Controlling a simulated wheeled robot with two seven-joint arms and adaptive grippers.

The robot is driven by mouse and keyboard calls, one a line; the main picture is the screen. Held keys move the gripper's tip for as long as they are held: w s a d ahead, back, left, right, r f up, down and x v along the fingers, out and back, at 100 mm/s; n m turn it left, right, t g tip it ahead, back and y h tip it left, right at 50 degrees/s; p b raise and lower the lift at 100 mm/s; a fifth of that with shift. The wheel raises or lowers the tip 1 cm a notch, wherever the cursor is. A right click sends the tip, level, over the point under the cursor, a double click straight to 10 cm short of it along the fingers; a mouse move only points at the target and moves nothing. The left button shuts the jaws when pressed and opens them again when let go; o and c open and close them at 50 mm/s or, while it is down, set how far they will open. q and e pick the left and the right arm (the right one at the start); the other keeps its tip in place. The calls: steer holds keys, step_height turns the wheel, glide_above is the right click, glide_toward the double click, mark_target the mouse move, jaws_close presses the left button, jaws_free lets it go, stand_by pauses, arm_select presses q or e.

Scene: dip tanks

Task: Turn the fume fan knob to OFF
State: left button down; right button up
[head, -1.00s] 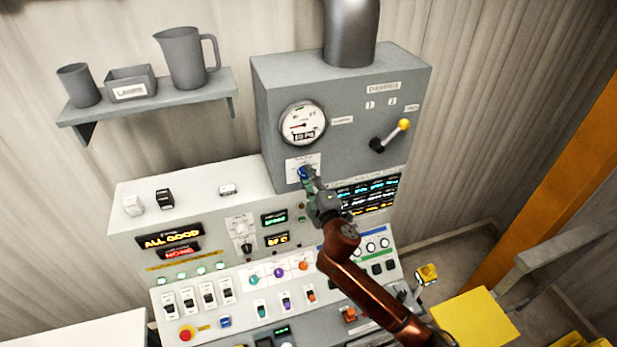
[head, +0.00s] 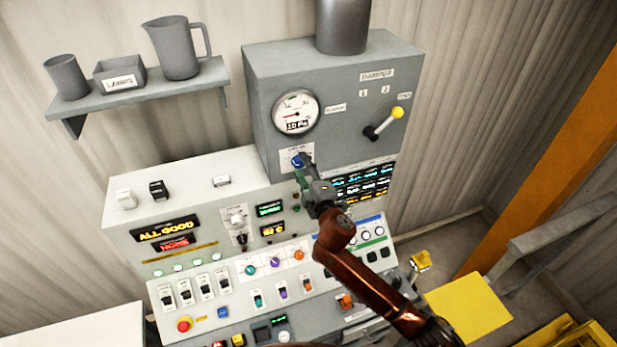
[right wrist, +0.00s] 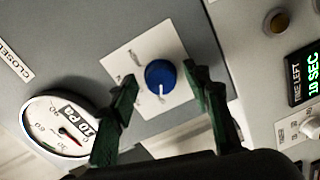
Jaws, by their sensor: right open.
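The fume fan knob is a blue round knob (right wrist: 161,75) on a white label plate (right wrist: 135,50) in the right wrist view. A white pointer line on it points toward the bottom of that view. In the head view the blue knob (head: 298,160) sits below the gauge on the grey box. My right gripper (right wrist: 160,92) is open, its two dark green fingers on either side of the knob with gaps visible. In the head view my right gripper (head: 301,173) is just below the knob. The plate's lettering is too small to read. My left gripper is not in view.
A round gauge (head: 296,112) reading 10 Pa is above the knob. A damper lever with a yellow ball (head: 397,113) is to the right. A control panel with switches and displays (head: 166,228) spreads below. A shelf (head: 150,92) with vessels is at upper left.

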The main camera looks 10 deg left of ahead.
steer(key=v, duration=1.1)
steer(key=shift+s+d, duration=0.15)
steer(key=shift+s, duration=0.05)
steer(key=shift+f, duration=0.1)
